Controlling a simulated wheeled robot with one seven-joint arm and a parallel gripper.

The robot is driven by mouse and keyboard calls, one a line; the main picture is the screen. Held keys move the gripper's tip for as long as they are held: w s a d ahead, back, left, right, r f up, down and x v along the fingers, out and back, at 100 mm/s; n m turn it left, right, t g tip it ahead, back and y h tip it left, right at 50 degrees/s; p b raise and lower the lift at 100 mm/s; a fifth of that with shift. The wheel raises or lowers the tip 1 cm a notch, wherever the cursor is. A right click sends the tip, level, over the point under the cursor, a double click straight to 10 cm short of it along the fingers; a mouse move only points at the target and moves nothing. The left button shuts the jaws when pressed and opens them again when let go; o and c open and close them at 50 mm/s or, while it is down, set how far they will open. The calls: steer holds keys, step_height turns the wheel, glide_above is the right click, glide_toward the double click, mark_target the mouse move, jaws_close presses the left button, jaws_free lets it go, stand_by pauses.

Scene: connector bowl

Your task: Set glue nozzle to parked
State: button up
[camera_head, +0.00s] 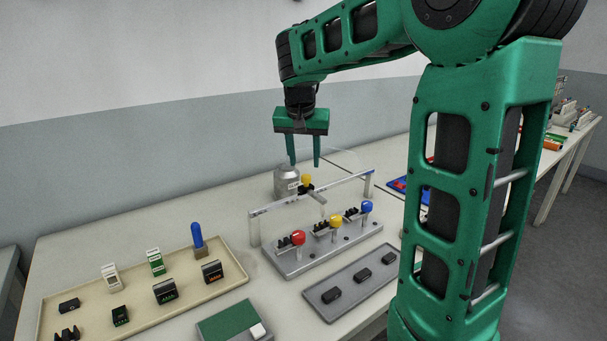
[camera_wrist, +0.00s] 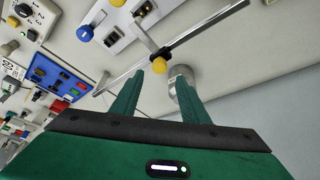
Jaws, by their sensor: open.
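What looks like the glue nozzle is a dark slider with a yellow knob (camera_head: 307,179) on a raised metal rail (camera_head: 345,187); a pale bar sticks out from it toward the front. The knob also shows in the wrist view (camera_wrist: 159,65), near the middle of the rail. My gripper (camera_head: 304,164) points down, its two green fingers apart and empty, just above the knob. In the wrist view my gripper (camera_wrist: 159,80) has the knob between and just beyond its fingertips. I see no mark that names the parked position.
A grey metal canister (camera_head: 287,184) stands close behind the rail. In front, a grey fixture (camera_head: 318,255) carries connectors with red, yellow and blue knobs. A beige tray (camera_head: 215,292) of connectors is at left, a grey tray (camera_head: 350,291) at front.

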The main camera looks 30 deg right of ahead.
mark_target(306, 175)
steer(key=shift+x, duration=3.05)
jaws_close()
